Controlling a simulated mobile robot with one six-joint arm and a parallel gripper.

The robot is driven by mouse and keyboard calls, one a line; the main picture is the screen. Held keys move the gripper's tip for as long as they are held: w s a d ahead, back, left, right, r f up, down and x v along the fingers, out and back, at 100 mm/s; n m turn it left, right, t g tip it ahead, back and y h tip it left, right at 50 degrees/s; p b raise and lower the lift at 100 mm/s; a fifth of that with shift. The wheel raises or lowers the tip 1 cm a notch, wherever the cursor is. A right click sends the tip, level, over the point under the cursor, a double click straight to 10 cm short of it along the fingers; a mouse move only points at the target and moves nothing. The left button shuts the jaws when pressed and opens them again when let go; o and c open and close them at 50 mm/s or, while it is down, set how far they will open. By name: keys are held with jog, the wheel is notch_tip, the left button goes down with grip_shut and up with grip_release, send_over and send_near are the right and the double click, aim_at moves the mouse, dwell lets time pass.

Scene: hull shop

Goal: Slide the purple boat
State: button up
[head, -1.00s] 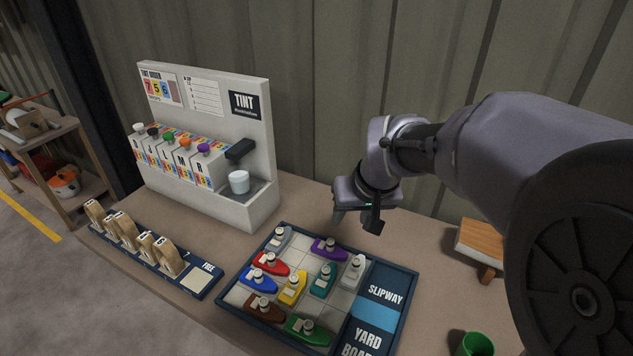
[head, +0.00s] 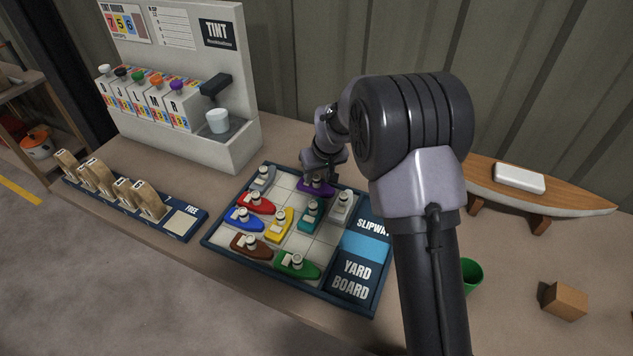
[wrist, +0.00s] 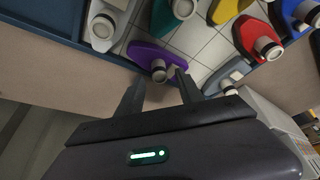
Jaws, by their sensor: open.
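The purple boat (head: 318,189) sits on the yard board (head: 222,243) at its far edge, partly covered by my gripper (head: 318,178) in the head view. In the wrist view the purple boat (wrist: 142,50) has a white, dark-banded funnel between or just beyond my fingertips. My gripper (wrist: 161,78) is open, its two fingers apart at the near side of the boat. I cannot tell whether either finger touches it.
Grey (head: 264,178), red (head: 255,203), teal (head: 311,214) and white (head: 341,206) boats are on the board, with yellow, blue, brown and green ones nearer the front. Bare cells show between them. The tint dispenser (head: 240,110) stands behind left; a green cup (head: 471,272) is at right.

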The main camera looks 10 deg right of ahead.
jog(key=shift+x, duration=1.35)
grip_shut()
dwell(0.4)
